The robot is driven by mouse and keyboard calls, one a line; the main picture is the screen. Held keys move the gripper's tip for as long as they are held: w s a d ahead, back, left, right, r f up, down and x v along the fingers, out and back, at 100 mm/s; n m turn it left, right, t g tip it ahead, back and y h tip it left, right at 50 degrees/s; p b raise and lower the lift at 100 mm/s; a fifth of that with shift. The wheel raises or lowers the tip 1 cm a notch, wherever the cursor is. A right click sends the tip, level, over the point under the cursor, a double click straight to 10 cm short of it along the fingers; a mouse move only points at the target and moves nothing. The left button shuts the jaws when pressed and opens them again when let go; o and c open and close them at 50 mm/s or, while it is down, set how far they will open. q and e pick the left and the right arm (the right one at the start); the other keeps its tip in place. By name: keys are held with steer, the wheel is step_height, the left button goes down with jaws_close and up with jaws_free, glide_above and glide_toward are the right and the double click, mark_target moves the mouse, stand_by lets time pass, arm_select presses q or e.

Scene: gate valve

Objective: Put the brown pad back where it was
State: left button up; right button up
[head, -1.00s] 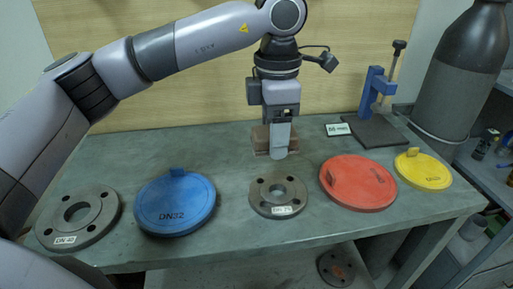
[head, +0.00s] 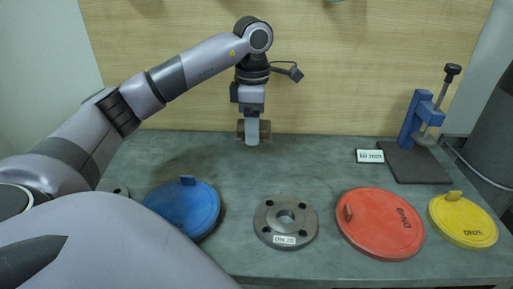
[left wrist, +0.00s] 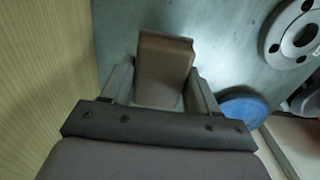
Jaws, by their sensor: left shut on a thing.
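The brown pad (head: 240,129) is a small block at the back of the bench, close to the wooden back wall. My left gripper (head: 252,140) points down and is shut on it, with one finger hiding its middle in the head view. In the left wrist view the pad (left wrist: 163,62) sits between the two fingers (left wrist: 157,88), with the grey-green bench top beyond it. I cannot tell whether the pad touches the bench. My right gripper is not in view.
On the bench (head: 330,165) lie a blue disc (head: 180,212), a grey DN25 flange (head: 270,225), a red disc (head: 375,230) and a yellow disc (head: 465,215). A blue press (head: 412,120) on a dark plate and a small display (head: 370,156) stand at right. Bench around the pad is clear.

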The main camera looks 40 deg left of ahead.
mark_target(254, 155)
arm_select(q)
steer(key=shift+f, duration=0.8)
step_height(254, 155, down, 4)
steer(key=shift+r, duration=0.15)
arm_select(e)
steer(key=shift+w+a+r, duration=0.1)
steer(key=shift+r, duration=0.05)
arm_select(q)
steer(key=o, duration=1)
